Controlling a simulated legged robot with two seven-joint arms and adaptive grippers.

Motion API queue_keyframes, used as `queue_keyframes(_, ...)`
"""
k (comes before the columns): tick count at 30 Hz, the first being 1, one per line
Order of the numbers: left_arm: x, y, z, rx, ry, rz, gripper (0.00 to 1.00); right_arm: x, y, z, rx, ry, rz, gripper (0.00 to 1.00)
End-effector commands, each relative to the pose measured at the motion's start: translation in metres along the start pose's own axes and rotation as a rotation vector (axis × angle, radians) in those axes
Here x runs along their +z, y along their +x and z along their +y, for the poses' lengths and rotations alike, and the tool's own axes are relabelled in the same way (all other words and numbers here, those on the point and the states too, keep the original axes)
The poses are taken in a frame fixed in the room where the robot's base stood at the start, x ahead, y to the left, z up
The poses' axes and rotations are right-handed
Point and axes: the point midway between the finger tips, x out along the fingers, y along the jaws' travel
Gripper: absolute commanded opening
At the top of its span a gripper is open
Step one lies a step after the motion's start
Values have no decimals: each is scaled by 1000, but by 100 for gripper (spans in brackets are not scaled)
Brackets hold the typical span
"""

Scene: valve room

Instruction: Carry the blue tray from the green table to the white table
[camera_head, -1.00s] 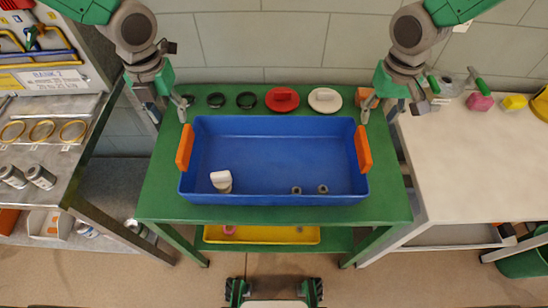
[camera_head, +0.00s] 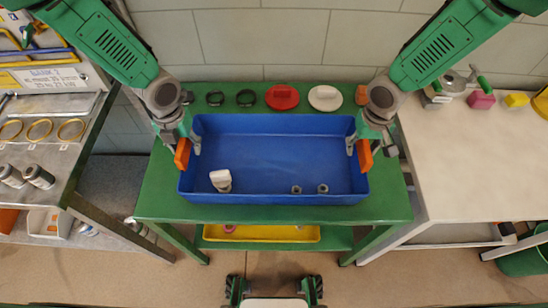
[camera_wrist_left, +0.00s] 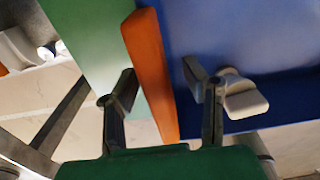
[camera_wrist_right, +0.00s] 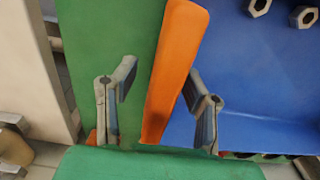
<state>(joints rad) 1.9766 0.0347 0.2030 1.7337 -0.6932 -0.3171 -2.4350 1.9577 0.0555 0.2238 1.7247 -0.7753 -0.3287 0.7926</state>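The blue tray (camera_head: 270,160) sits on the green table (camera_head: 158,190). It holds a white piece (camera_head: 221,181) and two grey nuts (camera_head: 309,189). My left gripper (camera_head: 185,142) is at the tray's left orange handle (camera_head: 183,155). In the left wrist view the open fingers (camera_wrist_left: 162,85) stand on both sides of that handle (camera_wrist_left: 150,75), with gaps. My right gripper (camera_head: 360,142) is at the right orange handle (camera_head: 364,155). In the right wrist view its open fingers (camera_wrist_right: 160,85) straddle that handle (camera_wrist_right: 172,70), with gaps. The white table (camera_head: 480,155) stands to the right.
Black rings, a red disc (camera_head: 282,97) and a white disc (camera_head: 325,98) lie behind the tray. A pink block (camera_head: 481,99) and yellow block (camera_head: 516,100) are at the white table's back; its front is clear. A yellow tray (camera_head: 262,234) is below. A metal bench (camera_head: 60,155) stands left.

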Motion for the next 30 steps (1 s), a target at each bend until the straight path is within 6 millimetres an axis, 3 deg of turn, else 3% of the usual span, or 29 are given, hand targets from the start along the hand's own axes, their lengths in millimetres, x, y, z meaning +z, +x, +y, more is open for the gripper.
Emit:
queue_keyframes(8,0,1,0,0,0,0,40,0,1,0,0,0,0,40)
queue_keyframes(11,0,1,0,0,0,0,4,0,1,0,0,0,0,4)
queue_keyframes(12,0,1,0,0,0,0,0,0,1,0,0,0,0,0)
queue_keyframes(30,0,-11,0,0,0,-2,0,0,-11,0,0,0,1,0)
